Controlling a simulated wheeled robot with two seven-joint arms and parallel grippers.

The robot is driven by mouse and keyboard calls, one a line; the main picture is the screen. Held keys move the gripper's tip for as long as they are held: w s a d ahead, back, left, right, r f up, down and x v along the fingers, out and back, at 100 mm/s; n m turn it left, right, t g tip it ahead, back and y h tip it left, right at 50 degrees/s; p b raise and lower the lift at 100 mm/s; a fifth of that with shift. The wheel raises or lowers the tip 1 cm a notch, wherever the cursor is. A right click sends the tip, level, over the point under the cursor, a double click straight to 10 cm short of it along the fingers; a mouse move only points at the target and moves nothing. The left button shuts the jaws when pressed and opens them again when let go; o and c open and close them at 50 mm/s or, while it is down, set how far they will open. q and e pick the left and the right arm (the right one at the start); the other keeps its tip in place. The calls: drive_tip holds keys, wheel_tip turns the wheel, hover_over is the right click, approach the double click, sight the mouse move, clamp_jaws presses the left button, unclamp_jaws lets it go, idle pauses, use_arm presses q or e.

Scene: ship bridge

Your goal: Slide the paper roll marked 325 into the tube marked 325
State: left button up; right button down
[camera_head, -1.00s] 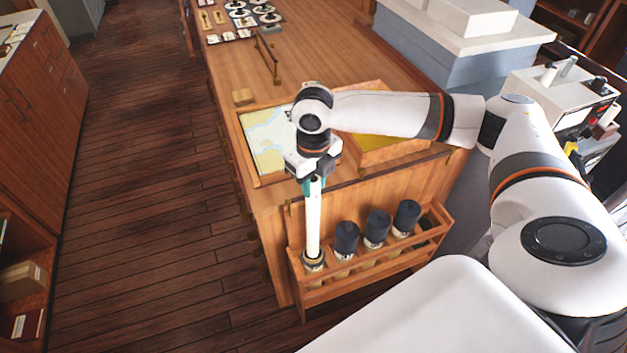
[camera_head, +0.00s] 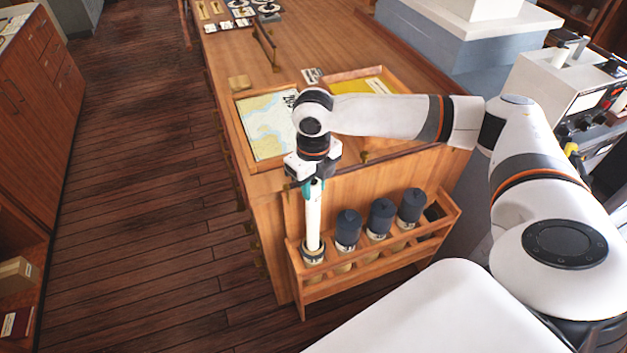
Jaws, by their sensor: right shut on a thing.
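The white paper roll (camera_head: 313,215) stands upright below my right gripper (camera_head: 313,184), which is shut on its upper end. The roll's lower end is inside the mouth of the open tube (camera_head: 313,254), the leftmost in the wooden rack (camera_head: 375,282). How deep it sits is hidden by the tube wall. The marking 325 cannot be read on the roll or the tube. My left gripper is not in view.
Several tubes with dark caps (camera_head: 348,227) stand to the right in the same rack, close to the roll. The wooden chart table (camera_head: 225,55) rises behind it, with a chart (camera_head: 262,125) on top. The floor at left is clear.

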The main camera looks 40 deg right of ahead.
drive_tip(key=b, duration=0.3)
hover_over(314, 231)
drive_tip(key=w, duration=0.1)
drive_tip(key=shift+w+d+f, duration=0.1)
drive_tip(key=shift+d+f, duration=0.1)
drive_tip(key=shift+f, duration=2.05)
drive_tip(key=shift+d+f, duration=0.15)
drive_tip(key=shift+f, duration=2.1)
drive_tip(key=shift+f+b, duration=1.6)
drive_tip(key=shift+f, duration=2.65)
drive_tip(key=shift+f, duration=0.55)
drive_tip(key=shift+c, duration=2.1)
unclamp_jaws()
drive_tip(key=shift+r, duration=0.1)
